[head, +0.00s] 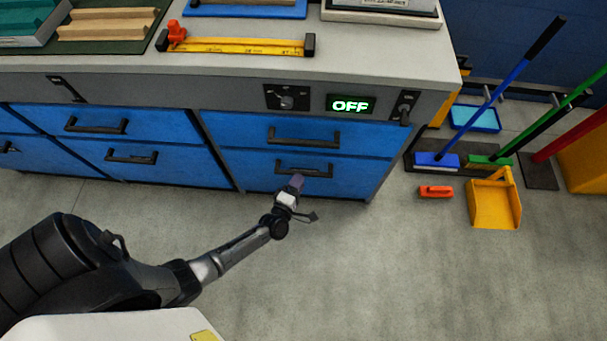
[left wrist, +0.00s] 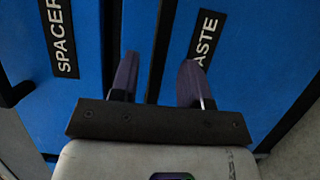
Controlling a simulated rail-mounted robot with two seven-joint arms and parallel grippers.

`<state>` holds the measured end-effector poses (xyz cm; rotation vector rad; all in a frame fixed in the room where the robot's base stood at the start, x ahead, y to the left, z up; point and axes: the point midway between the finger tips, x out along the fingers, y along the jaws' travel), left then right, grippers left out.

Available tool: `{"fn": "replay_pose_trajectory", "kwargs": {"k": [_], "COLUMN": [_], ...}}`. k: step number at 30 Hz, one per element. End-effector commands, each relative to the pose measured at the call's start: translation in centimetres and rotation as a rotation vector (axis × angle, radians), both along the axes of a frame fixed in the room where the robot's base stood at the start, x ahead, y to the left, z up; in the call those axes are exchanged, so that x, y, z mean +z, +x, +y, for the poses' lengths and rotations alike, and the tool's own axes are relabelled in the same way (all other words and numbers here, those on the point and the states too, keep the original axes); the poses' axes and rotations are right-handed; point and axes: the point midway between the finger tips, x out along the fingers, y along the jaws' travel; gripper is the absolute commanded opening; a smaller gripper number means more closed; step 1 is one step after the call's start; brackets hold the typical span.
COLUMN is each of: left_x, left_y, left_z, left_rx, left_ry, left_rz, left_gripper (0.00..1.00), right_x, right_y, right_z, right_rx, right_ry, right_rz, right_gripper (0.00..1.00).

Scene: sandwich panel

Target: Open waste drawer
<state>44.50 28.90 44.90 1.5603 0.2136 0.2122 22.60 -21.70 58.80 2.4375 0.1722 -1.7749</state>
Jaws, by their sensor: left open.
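The waste drawer (left wrist: 235,75), a blue front with a partly covered label ending in "ASTE", shows in the left wrist view. In the head view the lower blue drawer (head: 345,169) of the right column has a dark bar handle (head: 318,172). My left gripper (head: 297,182) is at this handle, its fingers overlapping the handle's middle. In the left wrist view its two purple-grey fingers (left wrist: 158,70) are apart, with the dark handle bar (left wrist: 165,30) running between them. I cannot tell whether they touch it. The drawer looks shut. My right gripper is not in view.
The drawer labelled "SPACER" (left wrist: 85,60) is beside the waste drawer in the wrist view. The counter (head: 220,65) above carries a yellow ruler-like tool (head: 240,46). A yellow dustpan (head: 494,205) stands at right; the floor before the drawers is clear.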

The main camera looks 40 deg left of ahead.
Motion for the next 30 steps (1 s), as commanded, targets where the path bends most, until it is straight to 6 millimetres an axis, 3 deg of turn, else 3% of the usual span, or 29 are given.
{"fn": "replay_pose_trajectory", "kwargs": {"k": [9,23,30], "left_x": [-0.1,0.0,0.0], "left_y": [3.4,4.0,4.0], "left_z": [1.0,1.1,1.1], "left_rx": [0.000,0.000,0.000], "left_ry": [0.000,0.000,0.000], "left_rz": [0.000,0.001,0.001], "left_gripper": [0.43,0.43,0.20], "right_x": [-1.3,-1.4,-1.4], "right_y": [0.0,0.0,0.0], "right_z": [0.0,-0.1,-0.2], "right_rx": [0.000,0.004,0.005], "right_ry": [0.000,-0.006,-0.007], "right_rz": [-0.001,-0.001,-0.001], "right_gripper": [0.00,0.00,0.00]}}
